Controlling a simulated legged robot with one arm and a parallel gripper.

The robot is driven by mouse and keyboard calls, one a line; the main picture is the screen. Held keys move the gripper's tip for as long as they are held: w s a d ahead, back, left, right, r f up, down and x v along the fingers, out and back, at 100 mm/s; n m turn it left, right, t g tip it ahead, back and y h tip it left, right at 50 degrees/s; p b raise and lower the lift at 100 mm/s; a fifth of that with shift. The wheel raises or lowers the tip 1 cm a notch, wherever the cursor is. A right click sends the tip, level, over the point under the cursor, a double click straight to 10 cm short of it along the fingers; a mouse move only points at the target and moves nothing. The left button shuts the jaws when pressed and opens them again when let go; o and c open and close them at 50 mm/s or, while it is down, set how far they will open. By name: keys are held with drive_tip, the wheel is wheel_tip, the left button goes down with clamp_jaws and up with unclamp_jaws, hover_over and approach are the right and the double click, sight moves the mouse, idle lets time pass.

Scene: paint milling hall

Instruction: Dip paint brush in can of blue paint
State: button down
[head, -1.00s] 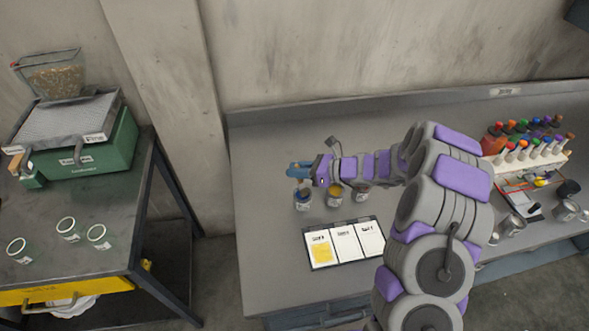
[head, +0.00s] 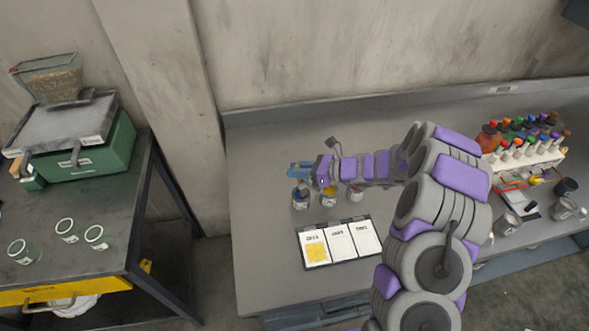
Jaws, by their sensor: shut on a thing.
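My gripper (head: 302,170) is above the left end of a row of small cans on the grey bench. The can of blue paint (head: 300,201) stands at the left of the row, directly below my gripper. My gripper is shut on the paint brush (head: 303,185), of which only a small tan part shows under the fingers. The brush tip is at the mouth of the blue can; I cannot tell how deep it is. A can of yellow paint (head: 328,197) stands just right of the blue one. A third can (head: 355,194) is partly hidden by my arm.
A board with three white cards (head: 341,243) lies in front of the cans; its left card has a yellow patch. A rack of colourful-capped bottles (head: 525,160) and metal cups (head: 507,224) stand at the right. Another table (head: 110,235) with a green machine (head: 85,155) is left, across a gap.

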drive_tip(key=shift+a, duration=0.15)
drive_tip(key=shift+a+f, duration=0.15)
drive_tip(key=shift+a, duration=0.45)
idle(0.6)
drive_tip(key=shift+d, duration=0.1)
drive_tip(key=shift+d, duration=0.35)
drive_tip(key=shift+a+p, duration=0.3)
drive_tip(key=shift+p, duration=0.1)
drive_tip(key=shift+d, duration=0.15)
drive_tip(key=shift+f+p, duration=0.2)
drive_tip(key=shift+p, duration=0.35)
idle(2.6)
